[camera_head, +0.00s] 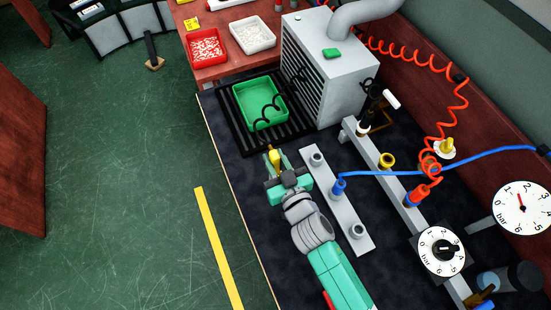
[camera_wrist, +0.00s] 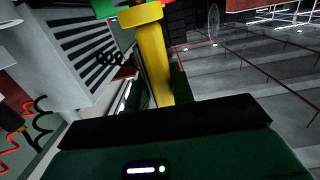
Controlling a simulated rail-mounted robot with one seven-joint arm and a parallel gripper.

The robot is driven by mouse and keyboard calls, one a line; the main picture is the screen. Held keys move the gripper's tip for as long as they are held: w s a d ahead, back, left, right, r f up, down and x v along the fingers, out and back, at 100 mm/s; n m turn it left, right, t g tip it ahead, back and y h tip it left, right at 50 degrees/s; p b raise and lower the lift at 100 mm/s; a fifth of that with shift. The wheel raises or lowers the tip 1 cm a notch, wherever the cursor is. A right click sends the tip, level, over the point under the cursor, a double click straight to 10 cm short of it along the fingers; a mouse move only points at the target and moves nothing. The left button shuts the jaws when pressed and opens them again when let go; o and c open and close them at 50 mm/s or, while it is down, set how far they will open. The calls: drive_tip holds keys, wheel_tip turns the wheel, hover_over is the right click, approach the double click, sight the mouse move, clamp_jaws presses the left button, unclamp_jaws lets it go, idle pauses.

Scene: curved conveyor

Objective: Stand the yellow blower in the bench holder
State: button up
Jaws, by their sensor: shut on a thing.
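The yellow blower (camera_head: 274,157) is between the fingertips of my gripper (camera_head: 277,170), which is shut on it just above the front of the bench, in front of the green tray. In the wrist view the blower (camera_wrist: 152,58) is a yellow shaft with a wider collar near the top; its lower end is hidden behind the black finger. A grey plate (camera_head: 329,205) with several upright sockets lies to the right of my gripper. Its far socket (camera_head: 317,158) and near socket (camera_head: 357,230) look empty; a blue fitting (camera_head: 339,186) with a hose stands at the middle one.
A green tray (camera_head: 241,107) lies on a black rack beside a grey vented box (camera_head: 322,75). A grey rail (camera_head: 378,160) with coloured fittings, an orange coiled hose (camera_head: 452,108), a blue hose and gauges fill the right side. Dark bench surface (camera_head: 240,165) is bare left of my gripper.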

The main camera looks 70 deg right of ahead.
drive_tip(key=shift+f, duration=0.15)
drive_tip(key=o, duration=1)
drive_tip(key=shift+o, duration=0.2)
drive_tip(key=v, duration=0.7)
drive_tip(key=shift+s+a+b, duration=0.3)
drive_tip(key=shift+b, duration=0.05)
